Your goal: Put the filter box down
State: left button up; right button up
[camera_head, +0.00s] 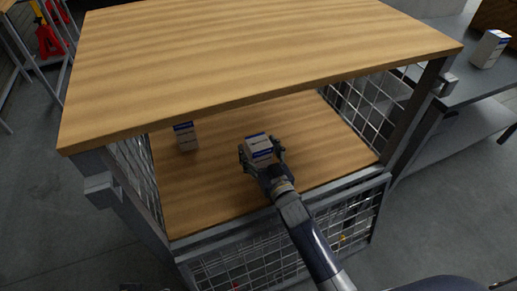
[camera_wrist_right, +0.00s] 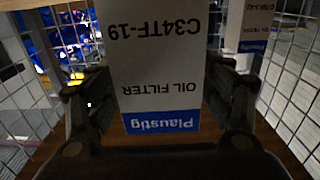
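My right gripper (camera_head: 262,152) reaches into the cart from the front, with its fingers on both sides of a white filter box (camera_head: 258,148) with a blue top band. My left gripper is out of view.
A second similar box (camera_head: 186,137) stands on the shelf to the left. The wooden top board (camera_head: 250,45) overhangs the shelf, with wire mesh sides (camera_head: 370,105) and metal posts. Another box (camera_head: 489,48) stands on a grey table at right. Shelf space is clear around the held box.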

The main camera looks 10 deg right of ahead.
jog(key=shift+s+r, duration=0.1)
jog(key=shift+s, duration=0.05)
jog(key=s, duration=0.3)
jog(key=s+d+p, duration=0.1)
jog(key=s, duration=0.2)
jog(key=shift+d+p, duration=0.15)
jog(key=shift+p, duration=0.15)
jog(key=s, duration=0.4)
jog(key=shift+s+d+p, duration=0.1)
jog(key=shift+d+p, duration=0.2)
jog(key=shift+d, duration=0.05)
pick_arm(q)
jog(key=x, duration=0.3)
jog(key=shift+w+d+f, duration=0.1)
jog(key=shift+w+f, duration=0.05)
pick_arm(e)
jog(key=shift+s+d, duration=0.15)
jog(key=shift+s, duration=0.5)
jog(key=shift+d, duration=0.1)
